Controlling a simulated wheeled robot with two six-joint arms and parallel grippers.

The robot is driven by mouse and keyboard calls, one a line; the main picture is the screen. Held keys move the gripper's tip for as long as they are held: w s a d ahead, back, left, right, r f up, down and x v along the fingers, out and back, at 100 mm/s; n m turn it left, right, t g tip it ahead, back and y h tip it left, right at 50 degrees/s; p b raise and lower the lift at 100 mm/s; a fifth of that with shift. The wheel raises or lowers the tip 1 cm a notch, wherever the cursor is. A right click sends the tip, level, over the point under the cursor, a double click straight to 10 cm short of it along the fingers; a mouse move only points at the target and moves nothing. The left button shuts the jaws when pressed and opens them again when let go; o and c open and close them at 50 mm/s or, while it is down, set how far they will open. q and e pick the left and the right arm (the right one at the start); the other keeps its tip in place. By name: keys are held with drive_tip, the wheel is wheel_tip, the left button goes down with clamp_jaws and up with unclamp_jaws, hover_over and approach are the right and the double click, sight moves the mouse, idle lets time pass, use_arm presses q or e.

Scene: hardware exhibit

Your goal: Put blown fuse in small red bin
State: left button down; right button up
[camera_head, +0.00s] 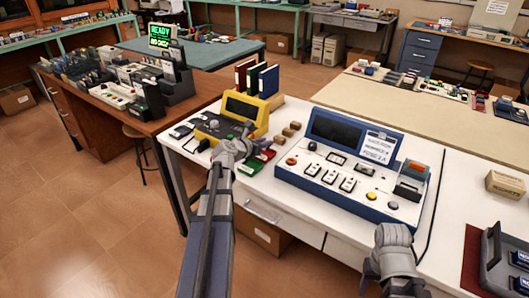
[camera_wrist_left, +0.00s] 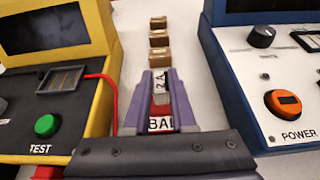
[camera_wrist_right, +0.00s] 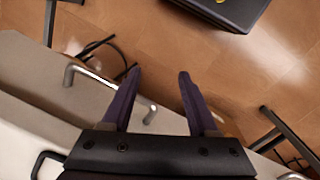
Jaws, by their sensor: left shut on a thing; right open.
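My left gripper (camera_head: 249,143) is shut on a small fuse marked "2A" (camera_wrist_left: 161,83), with a pale label visible between the fingertips in the left wrist view. A small red bin (camera_head: 265,154) is just beside and below that gripper in the head view. In the left wrist view the red bin (camera_wrist_left: 161,111) shows between the fingers, with a white label reading "BA…", partly hidden. I cannot tell whether the fuse is above or inside the bin. My right gripper (camera_wrist_right: 156,76) is open and empty, off the front of the table near a drawer handle.
A green bin (camera_head: 249,167) stands in front of the red one. A yellow tester (camera_head: 240,107) is on the left and a blue power console (camera_head: 335,178) on the right. Several small brown blocks (camera_wrist_left: 159,40) stand behind. A tan box (camera_head: 507,186) is at the far right.

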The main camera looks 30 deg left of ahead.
sight(265, 149)
use_arm(q)
drive_tip(key=shift+f+b, duration=1)
drive_tip(key=shift+f, duration=0.4)
drive_tip(key=shift+f, duration=0.15)
drive_tip(key=c, duration=0.7)
unclamp_jaws()
drive_tip(key=shift+c, duration=0.2)
drive_tip(key=shift+s+r, duration=0.25)
drive_tip(key=shift+r, duration=0.1)
drive_tip(key=p+v, duration=0.4)
drive_tip(key=v, duration=0.6)
drive_tip(key=shift+s, duration=0.2)
drive_tip(key=shift+s+a+r+p, duration=0.15)
drive_tip(key=shift+s+p, duration=0.15)
drive_tip(key=shift+s, duration=0.2)
